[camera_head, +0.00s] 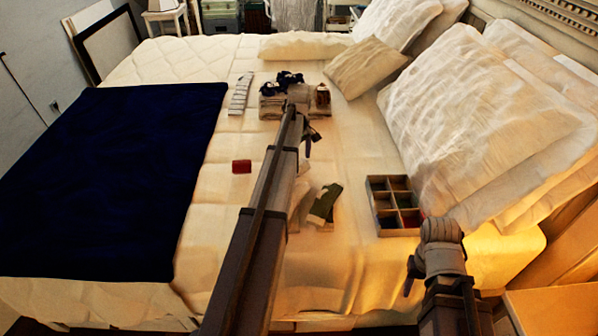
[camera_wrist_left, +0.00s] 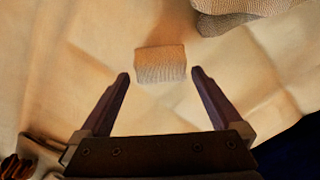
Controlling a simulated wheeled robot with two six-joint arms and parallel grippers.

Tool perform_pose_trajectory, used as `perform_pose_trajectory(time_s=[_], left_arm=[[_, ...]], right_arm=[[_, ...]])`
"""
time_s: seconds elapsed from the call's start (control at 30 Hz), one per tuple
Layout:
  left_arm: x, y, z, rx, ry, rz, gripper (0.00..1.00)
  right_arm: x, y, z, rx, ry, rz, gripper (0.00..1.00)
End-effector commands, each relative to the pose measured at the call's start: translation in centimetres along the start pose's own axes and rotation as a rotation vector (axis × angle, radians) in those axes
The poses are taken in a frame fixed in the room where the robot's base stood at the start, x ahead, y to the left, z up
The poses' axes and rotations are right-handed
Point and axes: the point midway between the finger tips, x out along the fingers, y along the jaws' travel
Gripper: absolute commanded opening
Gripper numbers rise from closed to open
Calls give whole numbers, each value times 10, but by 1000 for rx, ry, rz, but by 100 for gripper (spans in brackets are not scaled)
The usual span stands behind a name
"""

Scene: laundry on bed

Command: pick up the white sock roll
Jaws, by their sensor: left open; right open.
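The white sock roll (camera_wrist_left: 160,64) is a small ribbed off-white bundle on the cream bedding in the left wrist view. My left gripper (camera_wrist_left: 160,75) is open. Its fingertips lie on either side of the roll in the picture, and nothing is held. I cannot tell how far above the bed the fingers are. In the head view I cannot make out the roll or the left fingers; my left arm reaches over the middle of the bed and covers part of it. My right arm shows at the lower right, but I cannot make out its gripper fingers.
A sectioned box (camera_head: 385,228) lies right of my left arm. Green cloth (camera_head: 325,204) and a red item (camera_head: 242,166) lie beside that arm. A navy blanket (camera_head: 100,180) covers the bed's left. Pillows (camera_head: 480,120) fill the right. A grey textured bundle (camera_wrist_left: 245,12) lies near the roll.

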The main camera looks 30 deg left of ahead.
Motion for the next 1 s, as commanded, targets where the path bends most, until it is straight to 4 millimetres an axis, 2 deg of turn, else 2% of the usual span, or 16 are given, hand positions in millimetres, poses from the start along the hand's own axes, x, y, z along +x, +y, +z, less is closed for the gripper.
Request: perform_pose_trajectory(time_s=[0.03,0.2,0.53,1.0], left_arm=[[13,-1,1,0,0,0,100],[32,-1,1,0,0,0,100],[33,-1,1,0,0,0,99],[33,-1,1,0,0,0,46]], right_arm=[[13,-1,-1,0,0,0,50],[32,-3,-2,0,0,0,50],[33,-3,-2,0,0,0,50],[33,-3,-2,0,0,0,50]])
